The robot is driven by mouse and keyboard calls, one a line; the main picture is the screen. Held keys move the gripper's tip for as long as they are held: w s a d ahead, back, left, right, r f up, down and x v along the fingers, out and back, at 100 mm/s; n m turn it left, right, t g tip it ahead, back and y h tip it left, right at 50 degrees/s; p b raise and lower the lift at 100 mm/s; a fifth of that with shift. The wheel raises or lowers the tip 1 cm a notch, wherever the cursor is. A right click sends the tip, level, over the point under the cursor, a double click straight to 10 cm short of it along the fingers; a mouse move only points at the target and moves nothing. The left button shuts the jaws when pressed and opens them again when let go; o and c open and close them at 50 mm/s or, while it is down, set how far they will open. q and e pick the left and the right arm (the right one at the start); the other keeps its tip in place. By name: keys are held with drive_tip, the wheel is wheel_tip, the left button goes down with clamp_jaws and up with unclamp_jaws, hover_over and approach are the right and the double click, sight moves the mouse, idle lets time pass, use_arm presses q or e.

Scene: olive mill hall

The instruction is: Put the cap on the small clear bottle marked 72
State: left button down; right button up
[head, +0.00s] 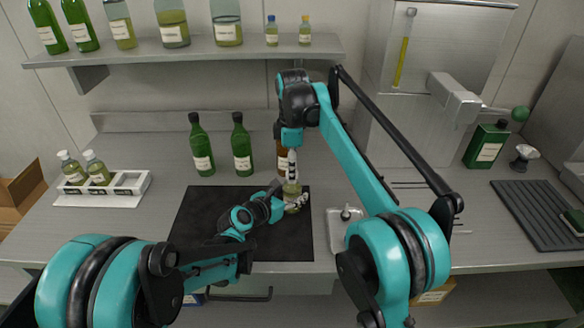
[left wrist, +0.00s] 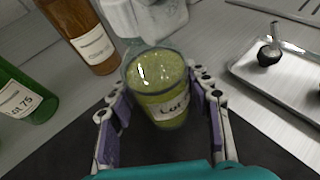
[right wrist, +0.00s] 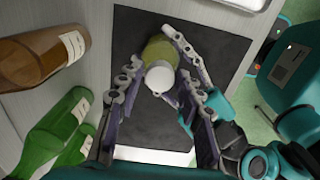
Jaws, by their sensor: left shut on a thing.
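Green bottles (head: 201,148) and a brown bottle (left wrist: 88,40) stand behind the mat. A metal tray (head: 337,238) with a small dark-based item is to the right. A white rack (head: 130,184) with two bottles is at the left.

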clamp_jaws()
drive_tip(key=m, duration=1.9)
drive_tip(key=shift+f, duration=0.1)
drive_tip(key=m, duration=0.6)
drive_tip(key=o, duration=0.6)
unclamp_jaws()
drive_tip(key=shift+o, duration=0.2)
